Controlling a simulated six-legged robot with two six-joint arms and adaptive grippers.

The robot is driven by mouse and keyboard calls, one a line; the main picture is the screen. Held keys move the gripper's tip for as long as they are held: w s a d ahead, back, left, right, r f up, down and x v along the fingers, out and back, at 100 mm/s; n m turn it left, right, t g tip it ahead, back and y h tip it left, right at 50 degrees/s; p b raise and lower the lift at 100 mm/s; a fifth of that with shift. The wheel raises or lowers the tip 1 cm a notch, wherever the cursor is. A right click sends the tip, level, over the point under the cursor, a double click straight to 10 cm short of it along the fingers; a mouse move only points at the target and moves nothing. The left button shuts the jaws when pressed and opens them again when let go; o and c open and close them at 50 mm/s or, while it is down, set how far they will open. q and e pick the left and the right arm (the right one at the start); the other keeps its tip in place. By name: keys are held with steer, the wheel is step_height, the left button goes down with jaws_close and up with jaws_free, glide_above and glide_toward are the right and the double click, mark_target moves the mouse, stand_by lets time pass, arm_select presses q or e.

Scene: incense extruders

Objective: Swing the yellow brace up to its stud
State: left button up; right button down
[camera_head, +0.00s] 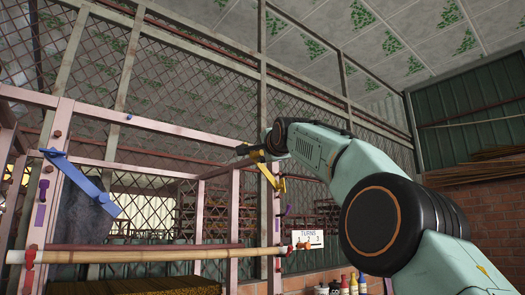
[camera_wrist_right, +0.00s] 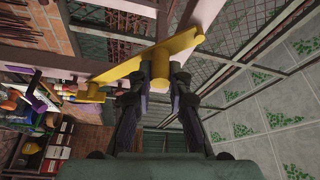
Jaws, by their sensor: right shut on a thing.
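The yellow brace (camera_head: 267,174) slants across the upper part of a pink post in the head view, near the middle. In the wrist view the yellow brace (camera_wrist_right: 120,73) runs from lower left to upper right, with a pink beam behind its upper right end. My right gripper (camera_wrist_right: 161,75) is shut on a short yellow grip piece at the middle of the brace. In the head view my right gripper (camera_head: 247,152) is at the brace's upper end, small and dark. I cannot tell which stud belongs to this brace. My left gripper is not in view.
A blue brace (camera_head: 82,183) slants down from the left pink post (camera_head: 45,205). A long pale roller (camera_head: 150,255) crosses the front. A small sign reading TURNS (camera_head: 307,238) and several bottles (camera_head: 353,284) are at lower right. Mesh panels stand behind the frame.

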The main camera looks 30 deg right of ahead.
steer(key=shift+r, duration=0.2)
stand_by(0.3)
steer(key=c, duration=1.7)
jaws_free()
steer(key=o, duration=0.4)
steer(key=shift+w+a+f, duration=0.1)
steer(key=shift+w+a, duration=0.1)
steer(key=shift+w, duration=0.05)
steer(key=shift+o, duration=0.2)
steer(key=shift+s+d, duration=0.2)
steer(key=shift+s, duration=0.05)
